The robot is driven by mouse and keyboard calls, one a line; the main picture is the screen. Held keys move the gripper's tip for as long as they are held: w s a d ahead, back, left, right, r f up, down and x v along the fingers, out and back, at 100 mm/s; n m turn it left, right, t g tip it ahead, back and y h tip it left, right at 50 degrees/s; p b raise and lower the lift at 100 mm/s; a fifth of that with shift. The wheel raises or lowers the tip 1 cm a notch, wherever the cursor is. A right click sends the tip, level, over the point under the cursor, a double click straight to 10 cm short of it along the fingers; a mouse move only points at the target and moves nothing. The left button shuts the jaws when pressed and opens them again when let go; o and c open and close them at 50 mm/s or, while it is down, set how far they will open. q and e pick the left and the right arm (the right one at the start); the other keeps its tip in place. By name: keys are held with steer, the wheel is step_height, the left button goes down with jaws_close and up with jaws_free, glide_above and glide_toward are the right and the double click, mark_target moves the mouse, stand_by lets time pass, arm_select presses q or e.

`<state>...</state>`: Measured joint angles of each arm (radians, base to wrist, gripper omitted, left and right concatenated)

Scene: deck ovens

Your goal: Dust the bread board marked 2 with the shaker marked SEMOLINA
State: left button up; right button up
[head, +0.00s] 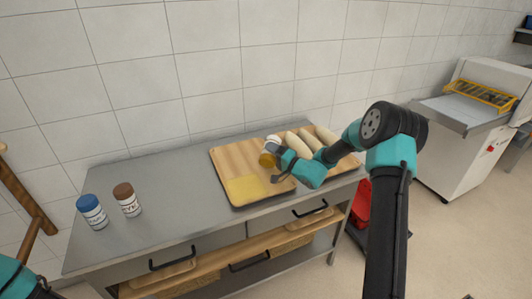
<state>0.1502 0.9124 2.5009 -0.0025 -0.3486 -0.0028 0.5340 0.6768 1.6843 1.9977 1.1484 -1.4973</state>
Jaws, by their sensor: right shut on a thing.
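My right gripper (279,164) is shut on a shaker (272,143) with a white body and an amber cap. The shaker is tipped cap down above a wooden bread board (228,157) on the steel table. A yellow dusted patch (245,189) covers the front left part of the board. Several pale loaves (298,142) lie at the right, partly hidden by my right arm. No number on the board and no word on the held shaker can be read. My left gripper is not in view; part of my left arm shows at the lower left.
A blue-capped shaker (92,211) and a brown-capped shaker (127,200) stand upright on the left of the steel table (170,192). The tabletop between them and the board is clear. A tiled wall is behind; a white machine (472,130) stands at the right.

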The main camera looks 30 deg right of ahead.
steer(key=shift+w+d, duration=2.25)
steer(key=shift+d, duration=1.15)
steer(key=shift+w+a, duration=1.8)
steer(key=shift+a, duration=2.45)
steer(key=shift+w+a, duration=1.8)
steer(key=shift+a, duration=2.45)
steer(key=shift+w+d, duration=2.8)
steer(key=shift+d, duration=0.1)
steer(key=s+a+r+m+g, duration=0.1)
steer(key=r+m+g, duration=0.2)
steer(key=m, duration=0.5)
steer(key=s+a+r+m+g+y, duration=0.1)
steer(key=s+a+r+m+g, duration=0.1)
steer(key=m+g, duration=0.3)
steer(key=shift+s+a+r+m, duration=0.3)
steer(key=shift+r+m, duration=0.6)
steer(key=shift+m, duration=1.2)
